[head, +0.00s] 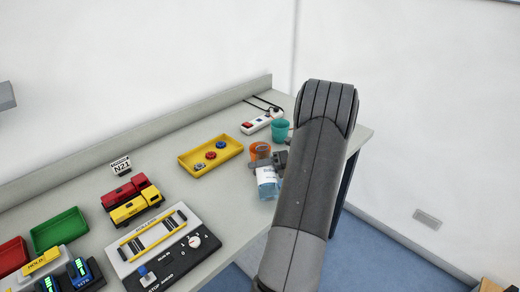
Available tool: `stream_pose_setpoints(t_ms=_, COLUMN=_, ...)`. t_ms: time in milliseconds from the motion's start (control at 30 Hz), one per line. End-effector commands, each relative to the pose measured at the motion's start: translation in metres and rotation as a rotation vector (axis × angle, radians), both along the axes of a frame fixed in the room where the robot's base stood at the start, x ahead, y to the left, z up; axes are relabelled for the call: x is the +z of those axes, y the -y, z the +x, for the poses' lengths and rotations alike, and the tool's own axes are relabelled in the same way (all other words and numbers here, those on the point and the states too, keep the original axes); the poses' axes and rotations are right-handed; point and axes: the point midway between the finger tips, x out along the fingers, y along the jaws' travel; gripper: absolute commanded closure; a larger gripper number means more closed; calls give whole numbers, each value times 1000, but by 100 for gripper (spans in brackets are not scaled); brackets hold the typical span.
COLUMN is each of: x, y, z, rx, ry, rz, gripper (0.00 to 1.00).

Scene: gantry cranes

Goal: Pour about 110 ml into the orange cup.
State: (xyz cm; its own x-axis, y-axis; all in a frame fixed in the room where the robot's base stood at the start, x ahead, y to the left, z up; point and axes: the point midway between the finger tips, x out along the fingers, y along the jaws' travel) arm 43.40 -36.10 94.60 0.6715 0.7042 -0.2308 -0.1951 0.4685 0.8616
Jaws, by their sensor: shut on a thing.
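The orange cup (259,148) stands near the right end of the grey table, partly hidden behind my gripper and what it holds. My gripper (267,164) is shut on a clear bottle (267,191) with a white and blue label. The bottle is in front of the orange cup in the head view and looks roughly upright. I cannot tell whether bottle and cup touch. The level of liquid in the bottle and the inside of the cup are too small to read. My arm hides the area to the right.
A teal cup (280,130) stands just behind the orange cup, beside a power strip (262,121). A yellow tray (187,165) with several round pieces lies to the left. Toy trucks (134,203) and a control panel (171,259) are further left and nearer. The table's right edge is close.

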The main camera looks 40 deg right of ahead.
Motion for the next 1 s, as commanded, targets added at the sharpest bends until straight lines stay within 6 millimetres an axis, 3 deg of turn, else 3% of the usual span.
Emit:
stream_pose_setpoints(t_ms=400, x=24, y=1, z=2, rx=2, ry=-175, rz=130, gripper=73)
stream_pose_setpoints(t_ms=1000, x=30, y=4, z=6, rx=1, ry=-262, rz=195, gripper=73)
